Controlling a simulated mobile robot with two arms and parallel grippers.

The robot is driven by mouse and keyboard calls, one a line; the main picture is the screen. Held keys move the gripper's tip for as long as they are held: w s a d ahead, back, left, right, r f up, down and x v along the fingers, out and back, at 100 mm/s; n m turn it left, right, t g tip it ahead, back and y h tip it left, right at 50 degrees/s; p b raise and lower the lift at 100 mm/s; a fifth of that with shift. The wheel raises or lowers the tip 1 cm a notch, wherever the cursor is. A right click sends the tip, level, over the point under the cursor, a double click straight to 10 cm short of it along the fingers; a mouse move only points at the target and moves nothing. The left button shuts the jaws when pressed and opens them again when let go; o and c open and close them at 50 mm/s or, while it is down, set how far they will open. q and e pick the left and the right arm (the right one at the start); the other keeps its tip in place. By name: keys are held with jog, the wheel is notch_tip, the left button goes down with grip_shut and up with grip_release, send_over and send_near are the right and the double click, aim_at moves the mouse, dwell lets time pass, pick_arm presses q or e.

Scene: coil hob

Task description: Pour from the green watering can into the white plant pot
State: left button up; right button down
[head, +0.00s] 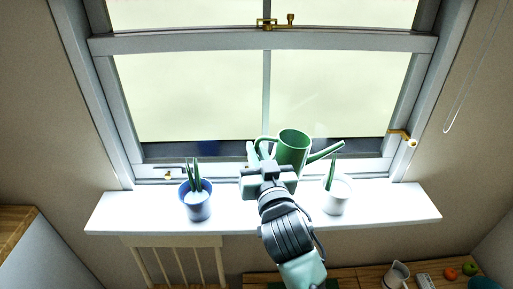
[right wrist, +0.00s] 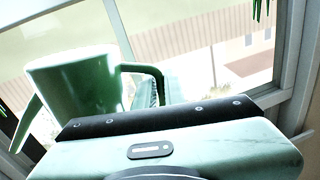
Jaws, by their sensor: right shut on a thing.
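The green watering can (head: 293,148) is above the white windowsill in the head view, its spout pointing right and up. The spout's tip is close to the white plant pot (head: 337,197), above and beside its plant. The can looks about upright or slightly tilted. My right gripper (head: 262,162) is shut on the can's handle at its left side. In the right wrist view the can (right wrist: 82,85) shows with its handle reaching towards the gripper; the fingertips are mostly hidden behind the gripper body. My left gripper is not in view.
A blue pot (head: 196,204) with a plant stands on the left of the windowsill (head: 393,203). The window frame (head: 262,45) rises close behind the can. Below right, a wooden surface holds a white jug (head: 396,275) and small fruits.

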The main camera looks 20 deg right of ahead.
aim_at(257, 140)
jog(key=shift+f+n, duration=0.4)
jog(key=shift+f, duration=0.25)
jog(key=shift+d, duration=0.1)
jog(key=shift+r, duration=0.1)
jog(key=shift+n, duration=0.5)
notch_tip(257, 140, up, 6)
jog(key=p, duration=0.7)
